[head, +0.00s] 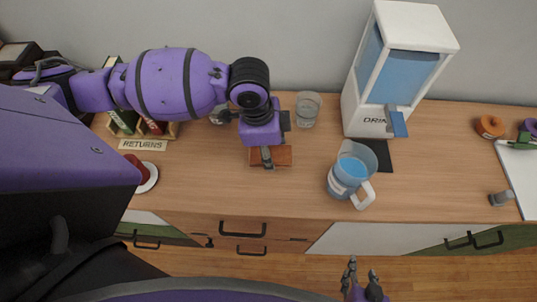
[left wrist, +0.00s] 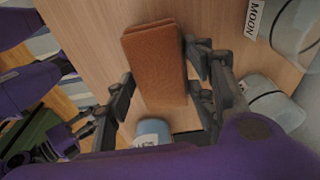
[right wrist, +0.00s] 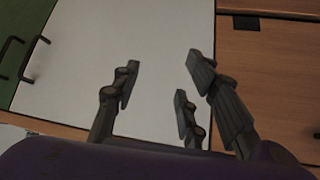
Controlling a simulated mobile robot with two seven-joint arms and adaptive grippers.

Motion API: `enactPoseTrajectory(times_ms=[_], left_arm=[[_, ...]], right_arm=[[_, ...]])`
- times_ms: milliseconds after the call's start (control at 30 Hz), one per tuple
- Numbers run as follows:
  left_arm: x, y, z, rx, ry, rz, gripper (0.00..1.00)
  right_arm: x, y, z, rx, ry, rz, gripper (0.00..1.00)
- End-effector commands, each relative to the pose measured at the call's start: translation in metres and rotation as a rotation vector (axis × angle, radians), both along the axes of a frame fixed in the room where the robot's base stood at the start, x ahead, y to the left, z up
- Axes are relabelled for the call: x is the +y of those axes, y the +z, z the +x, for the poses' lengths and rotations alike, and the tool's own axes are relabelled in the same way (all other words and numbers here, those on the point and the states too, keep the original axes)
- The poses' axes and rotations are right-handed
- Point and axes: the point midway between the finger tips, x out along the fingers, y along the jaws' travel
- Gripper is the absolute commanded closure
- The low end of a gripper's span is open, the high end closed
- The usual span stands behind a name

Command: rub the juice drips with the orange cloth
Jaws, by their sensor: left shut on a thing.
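The orange cloth (head: 281,160) is a folded brown-orange pad at the wooden counter top, left of the blue-filled pitcher (head: 340,190). My left gripper (head: 267,157) reaches down over it. In the left wrist view the cloth (left wrist: 155,62) sits between the fingers of my left gripper (left wrist: 160,88), which is shut on it. The view does not settle whether the cloth touches the counter. I cannot make out any juice drips; the arm and cloth may hide them. My right gripper (head: 364,287) is low in front of the counter, open and empty; its fingers stand apart in the right wrist view (right wrist: 163,88).
A drink dispenser (head: 365,110) stands at the back, with a dark mat (head: 383,155) before it. A clear glass (head: 307,109) is behind the cloth. A returns rack (head: 142,144) and a plate (head: 151,178) are at left. The counter front left of the pitcher is clear.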

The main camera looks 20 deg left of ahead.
Motion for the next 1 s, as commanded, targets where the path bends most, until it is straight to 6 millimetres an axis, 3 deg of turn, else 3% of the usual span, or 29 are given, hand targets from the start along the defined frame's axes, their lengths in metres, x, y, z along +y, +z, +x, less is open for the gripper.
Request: enactPoseTrajectory(times_ms=[33,400,1000], left_arm=[[0.0,0.011,0.001,-0.008,0.002,0.0,0.74],[0.003,0.042,-0.002,-0.01,0.009,-0.001,0.74],[0.004,0.042,-0.005,0.0,0.01,0.0,0.74]], right_arm=[[0.002,0.007,0.003,-0.008,0.003,0.002,0.6],[0.004,0.027,0.01,-0.026,0.015,0.007,0.6],[0.009,0.022,0.006,-0.011,0.017,0.014,0.6]])
